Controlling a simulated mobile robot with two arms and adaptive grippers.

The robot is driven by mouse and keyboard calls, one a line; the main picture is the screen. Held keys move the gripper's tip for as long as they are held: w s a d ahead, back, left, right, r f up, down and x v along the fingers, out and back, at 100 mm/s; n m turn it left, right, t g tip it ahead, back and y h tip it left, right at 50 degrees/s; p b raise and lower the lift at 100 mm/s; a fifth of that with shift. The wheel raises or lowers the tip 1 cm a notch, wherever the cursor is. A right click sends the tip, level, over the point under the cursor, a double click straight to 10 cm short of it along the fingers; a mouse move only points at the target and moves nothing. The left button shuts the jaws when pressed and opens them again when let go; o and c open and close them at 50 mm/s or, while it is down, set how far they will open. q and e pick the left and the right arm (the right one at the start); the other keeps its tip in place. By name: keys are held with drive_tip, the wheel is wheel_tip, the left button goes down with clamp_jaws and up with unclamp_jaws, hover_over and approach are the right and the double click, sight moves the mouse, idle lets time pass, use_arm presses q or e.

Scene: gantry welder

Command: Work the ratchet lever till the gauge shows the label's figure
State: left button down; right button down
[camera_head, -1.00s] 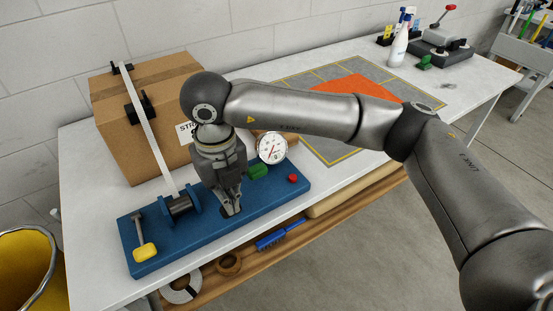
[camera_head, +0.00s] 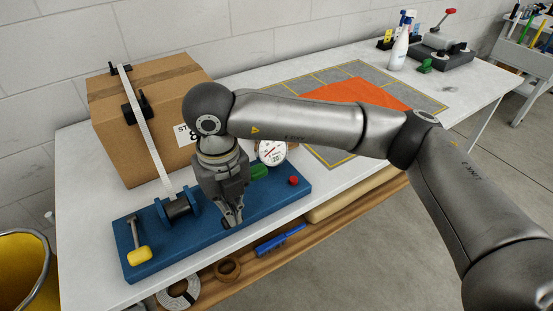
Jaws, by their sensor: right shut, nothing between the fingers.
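The blue base plate (camera_head: 205,238) lies on the white table. A white strap (camera_head: 147,130) runs from the ratchet drum (camera_head: 178,208) up over the cardboard box (camera_head: 185,90). A lever with a yellow grip (camera_head: 139,256) lies at the plate's left end. The round white gauge (camera_head: 272,150) stands at the back of the plate; its red needle shows, but I cannot read the value. The box's white label (camera_head: 187,134) is partly hidden by my right arm. My right gripper (camera_head: 231,221) points down over the plate, shut and empty, right of the drum. My left gripper is out of view.
A green part (camera_head: 260,172) and a red knob (camera_head: 293,181) sit on the plate's right side. A blue brush (camera_head: 277,239) and tape rolls (camera_head: 228,269) lie on the shelf below. A yellow bin (camera_head: 22,265) stands at the left.

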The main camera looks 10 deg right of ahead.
drive_tip(key=shift+w+r+p, duration=0.1)
drive_tip(key=shift+r+p, duration=0.45)
drive_tip(key=shift+r, duration=0.35)
wheel_tip(320, 180, up, 9)
drive_tip(key=p, duration=0.4)
drive_tip(key=shift+r, duration=0.1)
idle(0.7)
